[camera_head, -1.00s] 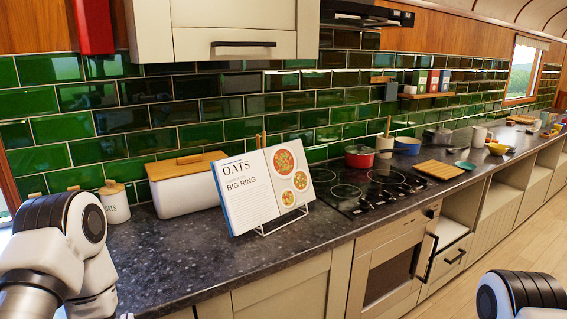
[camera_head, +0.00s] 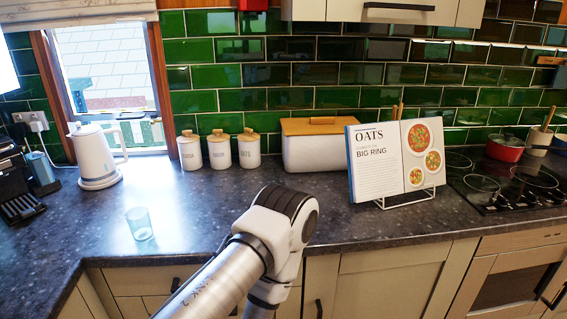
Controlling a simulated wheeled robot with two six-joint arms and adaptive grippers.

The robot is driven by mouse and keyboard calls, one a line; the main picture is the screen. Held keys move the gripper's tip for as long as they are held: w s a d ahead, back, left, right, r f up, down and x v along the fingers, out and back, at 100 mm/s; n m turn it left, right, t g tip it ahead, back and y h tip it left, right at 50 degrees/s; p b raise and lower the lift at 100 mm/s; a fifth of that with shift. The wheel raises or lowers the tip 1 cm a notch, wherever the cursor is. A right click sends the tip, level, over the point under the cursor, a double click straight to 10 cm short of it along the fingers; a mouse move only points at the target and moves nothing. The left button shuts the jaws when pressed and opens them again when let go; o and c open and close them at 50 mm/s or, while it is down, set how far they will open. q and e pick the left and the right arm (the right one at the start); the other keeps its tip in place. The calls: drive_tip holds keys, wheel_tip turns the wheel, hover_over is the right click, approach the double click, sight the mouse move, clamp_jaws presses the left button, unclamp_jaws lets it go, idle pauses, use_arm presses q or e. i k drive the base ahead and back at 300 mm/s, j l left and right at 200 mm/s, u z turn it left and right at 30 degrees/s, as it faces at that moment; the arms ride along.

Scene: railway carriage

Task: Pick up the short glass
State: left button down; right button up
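A short, clear bluish glass (camera_head: 140,224) stands upright on the dark countertop at the left, near the front edge of the counter. Nothing covers it. One of my arms shows in the lower middle, to the right of the glass and apart from it. Its gripper is out of view. My other arm and its gripper are also not in view.
A white kettle (camera_head: 94,156) stands behind the glass. Lidded canisters (camera_head: 220,151), a white bread bin (camera_head: 303,148) and an open cookbook (camera_head: 393,158) on a stand line the back. A coffee machine (camera_head: 18,187) sits far left. Counter around the glass is clear.

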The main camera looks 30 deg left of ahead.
sight(140, 224)
drive_tip(key=u, duration=2)
drive_tip(key=i+l+z, duration=0.3)
drive_tip(key=k+l, duration=0.05)
drive_tip(key=l, duration=0.05)
